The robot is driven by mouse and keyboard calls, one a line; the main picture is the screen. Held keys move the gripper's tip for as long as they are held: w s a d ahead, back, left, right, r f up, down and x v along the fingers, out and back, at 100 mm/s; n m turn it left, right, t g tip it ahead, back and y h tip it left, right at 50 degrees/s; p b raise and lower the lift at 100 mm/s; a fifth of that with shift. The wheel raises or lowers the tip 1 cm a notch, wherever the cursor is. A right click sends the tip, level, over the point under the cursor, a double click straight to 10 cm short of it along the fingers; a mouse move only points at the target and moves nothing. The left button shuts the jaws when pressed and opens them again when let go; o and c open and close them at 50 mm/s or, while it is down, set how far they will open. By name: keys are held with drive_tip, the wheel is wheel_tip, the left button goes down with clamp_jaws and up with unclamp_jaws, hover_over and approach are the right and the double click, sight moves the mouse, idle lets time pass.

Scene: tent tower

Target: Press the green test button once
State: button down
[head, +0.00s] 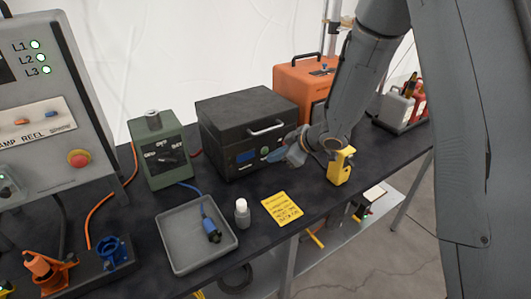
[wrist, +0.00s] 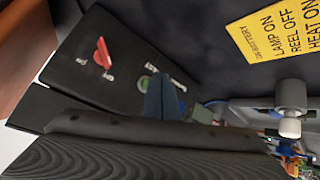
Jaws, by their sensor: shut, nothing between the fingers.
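The black box (head: 250,112) with a handle and a small blue display stands on the table. Its front panel, with a red rocker switch (wrist: 103,52), fills much of the wrist view. The green button (wrist: 145,84) sits on that panel, partly hidden by my fingers; it is small in the head view (head: 265,151). My gripper (head: 277,156) is shut and empty, its blue-grey fingertips (wrist: 160,88) close in front of the panel beside the button. I cannot tell whether they touch it.
A yellow device (head: 341,165) stands by my wrist near the table edge. A green box (head: 160,150) and an orange case (head: 300,85) flank the black box.

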drive_tip(key=shift+w+a+p, duration=0.2)
drive_tip(key=shift+w+p, duration=0.1)
drive_tip(key=shift+w, duration=0.1)
drive_tip(key=shift+w+a, duration=0.25)
drive_tip(key=shift+w, duration=0.1)
idle(1.1)
drive_tip(key=shift+s+d+p, duration=0.4)
drive_tip(key=shift+s+d, duration=0.05)
drive_tip(key=shift+s, duration=0.25)
drive_tip(key=shift+s+d+p, duration=0.25)
drive_tip(key=shift+s+d, duration=0.5)
drive_tip(key=shift+s, duration=0.3)
drive_tip(key=shift+s+d+p, duration=0.2)
drive_tip(key=shift+s+d, duration=0.5)
drive_tip(key=shift+s, duration=0.35)
